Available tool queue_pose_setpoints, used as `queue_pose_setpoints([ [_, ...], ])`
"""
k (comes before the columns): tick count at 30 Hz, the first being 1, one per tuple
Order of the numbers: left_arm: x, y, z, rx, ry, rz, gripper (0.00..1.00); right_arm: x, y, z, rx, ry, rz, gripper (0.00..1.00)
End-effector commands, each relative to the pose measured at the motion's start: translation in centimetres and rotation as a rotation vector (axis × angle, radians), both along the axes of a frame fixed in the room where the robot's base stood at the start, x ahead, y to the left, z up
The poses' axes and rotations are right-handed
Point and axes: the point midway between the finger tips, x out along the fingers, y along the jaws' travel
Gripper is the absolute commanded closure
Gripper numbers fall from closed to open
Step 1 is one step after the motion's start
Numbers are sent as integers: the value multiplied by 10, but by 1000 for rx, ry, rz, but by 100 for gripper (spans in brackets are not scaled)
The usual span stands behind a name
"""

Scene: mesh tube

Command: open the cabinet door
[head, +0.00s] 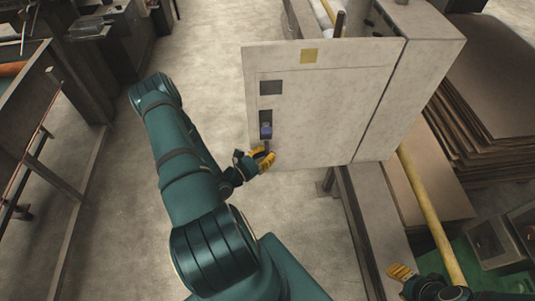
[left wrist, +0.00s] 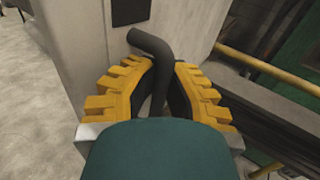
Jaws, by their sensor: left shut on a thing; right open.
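The cabinet door (head: 320,120) is a pale grey panel in the middle of the head view, with a tan label, a dark square and a dark blue latch (head: 266,131) near its left edge. My left gripper (head: 263,158) is at the lower left of the door, just below the latch. In the left wrist view its yellow ribbed fingers (left wrist: 158,95) are shut on a dark bent handle (left wrist: 150,45). The handle's lower end is hidden between the fingers. How far the door stands open is hard to tell. My right gripper (head: 401,272) is open and apart from the door, at the lower right.
The cabinet body (head: 420,75) stands right of the door. A yellow rail (head: 430,210) runs beside it, near my right gripper. Stacked brown sheets (head: 490,100) lie at the right. A metal frame table (head: 40,120) stands at the left. Bare floor lies between table and door.

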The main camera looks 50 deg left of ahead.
Motion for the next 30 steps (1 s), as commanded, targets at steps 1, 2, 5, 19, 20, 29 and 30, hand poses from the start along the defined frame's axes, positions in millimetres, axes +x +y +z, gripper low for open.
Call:
queue_pose_setpoints([
  [1, -2, 3, -1, 3, 4, 7, 100, 0, 0, 0, 0, 0, 0, 53],
  [2, -2, 3, -1, 3, 4, 7, 100, 0, 0, 0, 0, 0, 0, 53],
  [5, -2, 3, -1, 3, 4, 7, 100, 0, 0, 0, 0, 0, 0, 53],
  [19, -2, 2, -1, 3, 5, 7, 57, 0, 0, 0, 0, 0, 0, 53],
  [20, -2, 2, -1, 3, 4, 7, 57, 0, 0, 0, 0, 0, 0, 53],
  [29, 0, 0, 0, 1, 1, 2, 57, 0, 0, 0, 0, 0, 0, 53],
  [30, 0, 0, 0, 0, 1, 1, 57, 0, 0, 0, 0, 0, 0, 53],
])
